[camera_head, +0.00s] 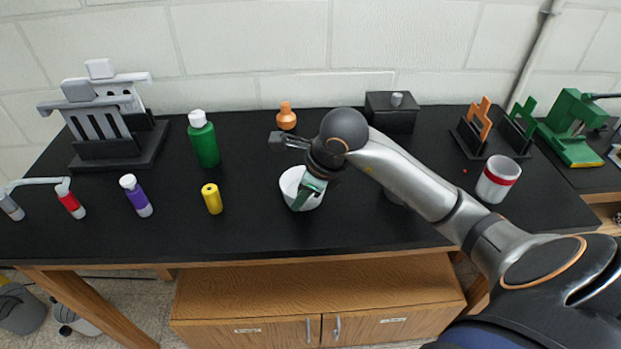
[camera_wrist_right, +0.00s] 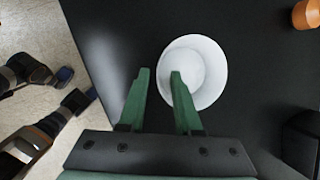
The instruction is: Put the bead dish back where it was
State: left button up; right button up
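The bead dish is a white round bowl (camera_head: 290,184) standing on the black bench top, right of the yellow cylinder. It also shows in the right wrist view (camera_wrist_right: 208,58), upright, with its inside visible and no beads to be made out. My right gripper (camera_head: 309,190) is at the dish's right side. In the right wrist view its green fingers (camera_wrist_right: 160,73) are apart, one over the inside of the dish and one outside the rim. Whether they touch the wall cannot be told. My left gripper does not show in the head view; dark arm parts at the left of the wrist view leave its state unclear.
A yellow cylinder (camera_head: 212,198), a purple bottle (camera_head: 136,196) and a green bottle (camera_head: 203,140) stand left of the dish. An orange bulb-shaped item (camera_head: 286,117) and a black box (camera_head: 392,112) are behind. A red-banded white cup (camera_head: 497,180) stands right. The bench front near the dish is clear.

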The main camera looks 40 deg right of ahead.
jog(key=v, duration=1)
jog(key=shift+r, duration=0.2)
jog(key=shift+s, duration=0.1)
